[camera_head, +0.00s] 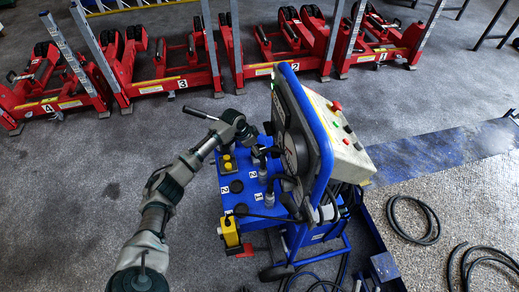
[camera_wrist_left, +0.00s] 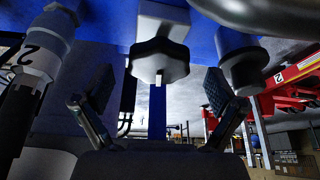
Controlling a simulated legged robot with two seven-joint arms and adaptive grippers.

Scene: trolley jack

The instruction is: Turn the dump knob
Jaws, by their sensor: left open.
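The blue machine (camera_head: 233,187) stands in the middle of the head view. My left arm comes in from the lower left, and its left gripper (camera_head: 262,150) is over the machine's blue top beside the upright panel. In the left wrist view the left gripper (camera_wrist_left: 155,105) is open, one finger on each side of a dark faceted knob (camera_wrist_left: 160,59) on a pale base, which looks like the dump knob. The knob is beyond the fingers and appears untouched. In the head view I cannot make it out behind the gripper. My right gripper is not recognisable.
A hose fitting (camera_wrist_left: 45,42) marked 2 is close on the left in the wrist view; another dark fitting (camera_wrist_left: 242,65) is on the right. The control panel (camera_head: 335,130) rises beside the gripper. Red jacks (camera_head: 285,42) stand behind. Hoses (camera_head: 415,222) lie on the right floor.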

